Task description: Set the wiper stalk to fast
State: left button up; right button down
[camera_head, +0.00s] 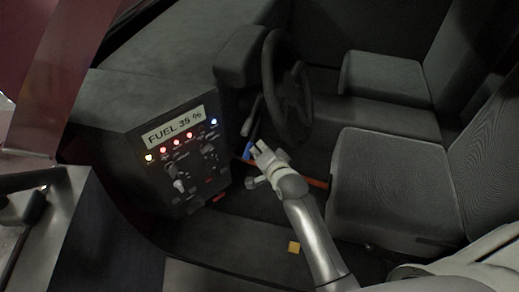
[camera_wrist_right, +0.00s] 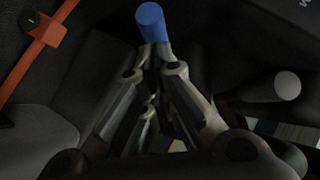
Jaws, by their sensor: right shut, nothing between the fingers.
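A grey stalk (camera_head: 250,117) sticks out beside the steering wheel (camera_head: 287,82). A blue-tipped part (camera_head: 249,150) is below it, right at my right gripper's fingertips. I cannot tell for sure which is the wiper stalk. My right gripper (camera_head: 259,150) is shut and empty. In the right wrist view, the blue cylinder end (camera_wrist_right: 150,22) is just beyond the shut fingertips (camera_wrist_right: 155,48); I cannot tell whether they touch. A pale round-ended stalk (camera_wrist_right: 287,86) is to the right there, apart from the fingers. My left gripper is not in view.
A dashboard panel with a "FUEL 35 %" display (camera_head: 174,127), several lights and knobs is left of the gripper. An orange bar (camera_head: 317,183) runs behind my right wrist. Seats (camera_head: 383,175) are at the right.

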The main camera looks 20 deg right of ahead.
notch_tip(320, 180, down, 7)
jog(key=n+t+b, duration=0.1)
jog(key=t+b, duration=0.1)
jog(key=b, duration=0.4)
jog(key=shift+w+d+h, duration=0.15)
jog(key=shift+w+h, duration=0.15)
jog(key=shift+h, duration=0.1)
jog(key=shift+r, duration=0.1)
